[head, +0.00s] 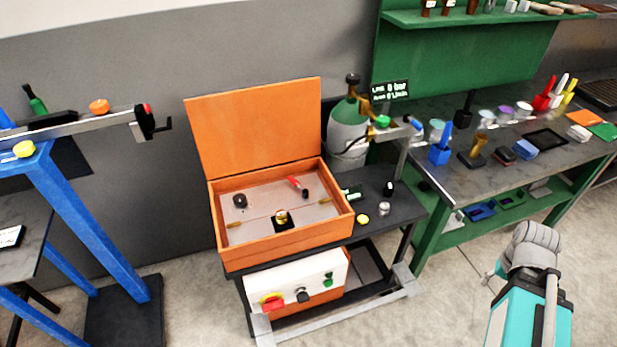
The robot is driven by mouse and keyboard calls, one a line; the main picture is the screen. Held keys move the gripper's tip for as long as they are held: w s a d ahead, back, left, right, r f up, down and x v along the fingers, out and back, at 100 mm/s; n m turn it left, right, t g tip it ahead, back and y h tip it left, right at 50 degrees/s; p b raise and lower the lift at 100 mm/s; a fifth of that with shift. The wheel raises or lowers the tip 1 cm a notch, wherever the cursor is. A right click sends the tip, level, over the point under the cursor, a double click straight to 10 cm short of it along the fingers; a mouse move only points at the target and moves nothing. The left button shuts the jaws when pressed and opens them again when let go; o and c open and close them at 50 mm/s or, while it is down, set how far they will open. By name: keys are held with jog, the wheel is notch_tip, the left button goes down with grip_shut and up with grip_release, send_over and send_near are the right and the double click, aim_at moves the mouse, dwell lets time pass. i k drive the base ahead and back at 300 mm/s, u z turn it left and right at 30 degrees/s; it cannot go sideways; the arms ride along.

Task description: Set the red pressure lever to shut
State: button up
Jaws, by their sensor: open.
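The red pressure lever (295,185) is inside an open orange box (287,253), toward the back right of its grey panel (258,209). Its red handle slants up and to the left in the picture from a dark pivot. The handle is small here, and I cannot read any position marks near it. A dark display (389,91) behind the box appears to read 0 bar and 0 l/min. My arm shows at the bottom right, well apart from the box. My gripper cannot be made out in this view.
The box's orange lid (255,128) stands open at the back. A black knob (240,201) and a brass fitting (281,217) share the panel. A green-topped gas cylinder (347,133) stands behind right. A blue frame (88,225) is left; a green bench (440,225) is right. Floor shows in front.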

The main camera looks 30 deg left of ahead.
aim_at(291, 179)
jog(key=z, duration=0.05)
jog(key=k, duration=0.65)
jog(key=u, duration=1.75)
jog(key=i, duration=0.95)
